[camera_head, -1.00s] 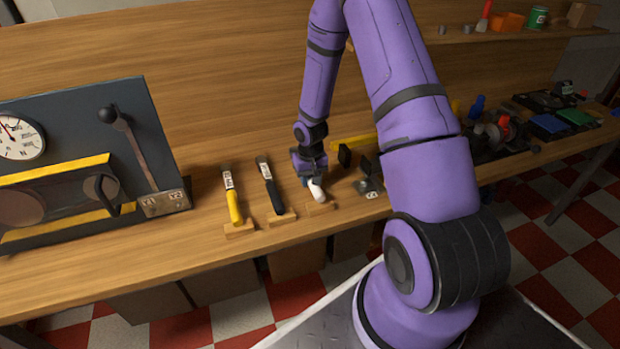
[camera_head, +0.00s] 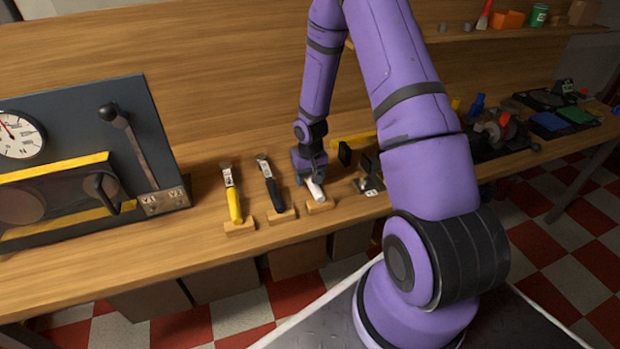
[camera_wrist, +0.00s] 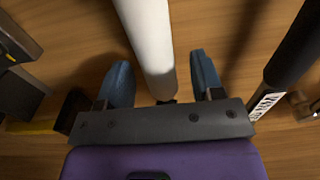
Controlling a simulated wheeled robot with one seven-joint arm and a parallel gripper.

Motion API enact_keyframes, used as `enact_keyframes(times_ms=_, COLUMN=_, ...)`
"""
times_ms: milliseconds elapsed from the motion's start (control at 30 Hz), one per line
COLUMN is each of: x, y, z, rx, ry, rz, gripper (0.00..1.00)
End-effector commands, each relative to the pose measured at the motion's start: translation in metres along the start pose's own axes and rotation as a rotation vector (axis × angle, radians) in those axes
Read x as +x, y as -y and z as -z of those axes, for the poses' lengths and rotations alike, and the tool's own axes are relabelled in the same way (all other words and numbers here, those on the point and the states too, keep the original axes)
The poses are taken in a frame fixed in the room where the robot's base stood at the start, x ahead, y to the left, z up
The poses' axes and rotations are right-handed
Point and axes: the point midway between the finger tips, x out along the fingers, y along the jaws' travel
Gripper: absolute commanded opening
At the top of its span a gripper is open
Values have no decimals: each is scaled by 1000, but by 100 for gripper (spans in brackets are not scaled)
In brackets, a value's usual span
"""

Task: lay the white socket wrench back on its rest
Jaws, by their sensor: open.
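The white socket wrench (camera_head: 316,190) lies with its handle end on a small wooden rest (camera_head: 320,205), the rightmost of three such rests on the bench. Its head end is hidden under my gripper in the head view. In the wrist view the white handle (camera_wrist: 150,45) runs between the two blue fingers of my gripper (camera_wrist: 160,85). The fingers stand apart, with a gap on each side of the handle, so my gripper is open around the wrench and not clamped on it.
A black-handled wrench (camera_head: 271,190) and a yellow-handled wrench (camera_head: 234,204) lie on rests to the left. A dark panel with a gauge and lever (camera_head: 140,150) stands further left. A metal bracket (camera_head: 369,178) sits close on the right. Bench behind the wrenches is clear.

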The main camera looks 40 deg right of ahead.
Motion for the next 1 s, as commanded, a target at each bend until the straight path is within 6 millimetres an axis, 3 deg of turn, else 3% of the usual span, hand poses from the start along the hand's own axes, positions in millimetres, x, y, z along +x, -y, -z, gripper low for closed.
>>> enact_keyframes(times_ms=600, x=-92, y=0, z=1, rx=1, ry=-3, rz=0, gripper=61)
enact_keyframes(times_ms=1000, x=-104, y=0, z=0, rx=-1, ry=-2, rz=-1, gripper=61)
